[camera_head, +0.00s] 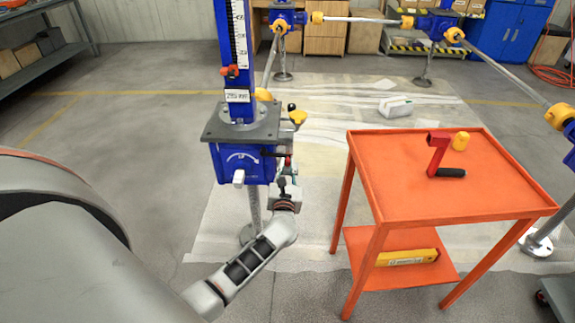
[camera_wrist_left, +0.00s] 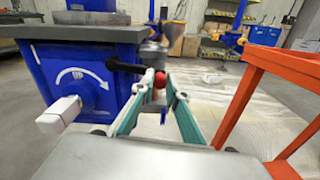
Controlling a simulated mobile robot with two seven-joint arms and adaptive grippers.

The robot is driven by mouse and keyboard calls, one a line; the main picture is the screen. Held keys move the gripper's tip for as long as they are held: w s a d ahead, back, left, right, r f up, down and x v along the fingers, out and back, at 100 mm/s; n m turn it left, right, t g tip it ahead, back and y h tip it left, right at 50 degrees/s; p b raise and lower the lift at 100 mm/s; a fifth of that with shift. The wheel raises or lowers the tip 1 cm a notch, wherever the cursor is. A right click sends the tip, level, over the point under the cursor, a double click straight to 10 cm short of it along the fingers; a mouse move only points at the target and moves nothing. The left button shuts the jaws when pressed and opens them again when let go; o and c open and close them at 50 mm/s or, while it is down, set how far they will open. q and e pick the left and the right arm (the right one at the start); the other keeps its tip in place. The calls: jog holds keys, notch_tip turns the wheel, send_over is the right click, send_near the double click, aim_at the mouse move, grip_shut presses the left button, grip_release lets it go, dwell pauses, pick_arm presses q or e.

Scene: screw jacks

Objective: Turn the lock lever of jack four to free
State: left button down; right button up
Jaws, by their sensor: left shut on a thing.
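The nearest blue screw jack (camera_head: 240,163) stands left of centre, with a grey top plate and a white curved arrow on its front. Its blue body (camera_wrist_left: 85,75) fills the left of the wrist view. A black lever (camera_wrist_left: 126,67) sticks out from its right side, with a red knob (camera_wrist_left: 160,80) near its end. My left gripper (camera_head: 287,172) is at the jack's right side. In the wrist view its teal fingers (camera_wrist_left: 160,88) are closed around the red knob. I cannot read a jack number. My right gripper is not in view.
A white square stub (camera_wrist_left: 62,115) juts from the jack's front. Other blue jacks (camera_head: 437,25) linked by rods stand behind. The floor at left is clear.

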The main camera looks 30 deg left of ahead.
pick_arm(q)
jog(key=s+a+f+m+p, duration=0.1)
jog(key=s+a+f+m, duration=0.1)
jog(key=m, duration=0.6)
jog(key=s+a+f+m, duration=0.2)
jog(key=a+f+m, duration=0.3)
jog(key=m, duration=0.3)
jog(key=shift+s+f+m+p, duration=0.2)
jog(key=shift+f+m+p, duration=0.1)
jog(key=shift+f+p, duration=0.1)
dwell(0.3)
jog(key=c, duration=2)
grip_release()
jog(key=shift+a, duration=0.1)
